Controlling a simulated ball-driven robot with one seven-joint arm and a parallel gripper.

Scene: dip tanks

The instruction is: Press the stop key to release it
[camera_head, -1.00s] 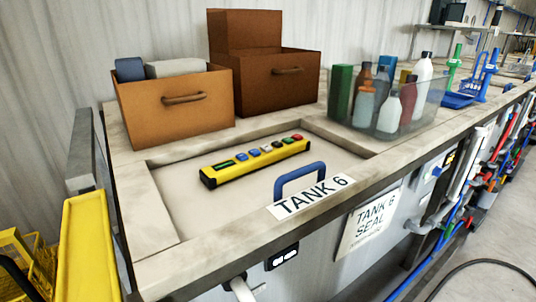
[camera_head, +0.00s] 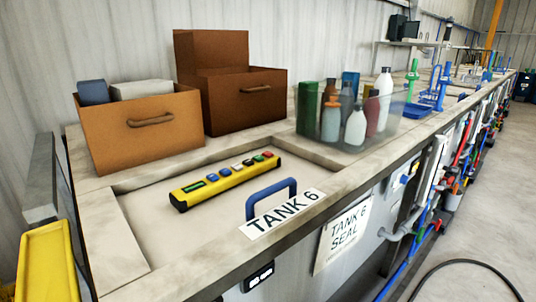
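A yellow control box (camera_head: 228,187) with black ends lies on the recessed lid of Tank 6 (camera_head: 150,222). Several small coloured keys run along its top, with a dark green panel (camera_head: 192,188) near the left end. A red key (camera_head: 267,154) sits at the far right end. The key labels are too small to read, so I cannot tell for sure which is the stop key or whether it is pressed in. My gripper is not in view.
A blue handle (camera_head: 272,190) stands on the lid in front of the box, behind the "TANK 6" label (camera_head: 283,213). Two brown bins (camera_head: 108,140) (camera_head: 225,117) stand behind. A clear tray (camera_head: 385,133) of bottles stands right. Floor at lower right is mostly clear, with a black hose (camera_head: 470,263).

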